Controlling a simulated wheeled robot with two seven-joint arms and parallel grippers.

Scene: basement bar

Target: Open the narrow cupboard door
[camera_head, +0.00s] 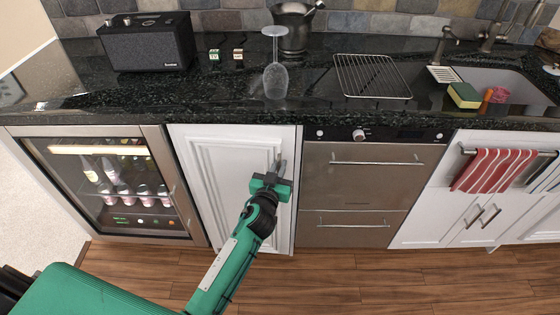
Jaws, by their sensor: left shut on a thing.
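The narrow cupboard door (218,172) is a white panelled door under the counter, between the glass-fronted drinks fridge and the steel drawer unit. It looks shut or nearly so; a thin strip of frame shows along its right edge. Its metal handle (279,162) stands upright near that right edge. My left gripper (275,176), on a green arm coming up from the bottom left, is shut on the handle and hides its lower part. My right gripper is out of view.
The drinks fridge (106,188) is left of the door. The steel drawers (352,228) with bar handles are to the right. The black counter (215,98) overhangs above, bearing a radio (148,43) and an upside-down glass (275,78). The wooden floor (400,275) in front is clear.

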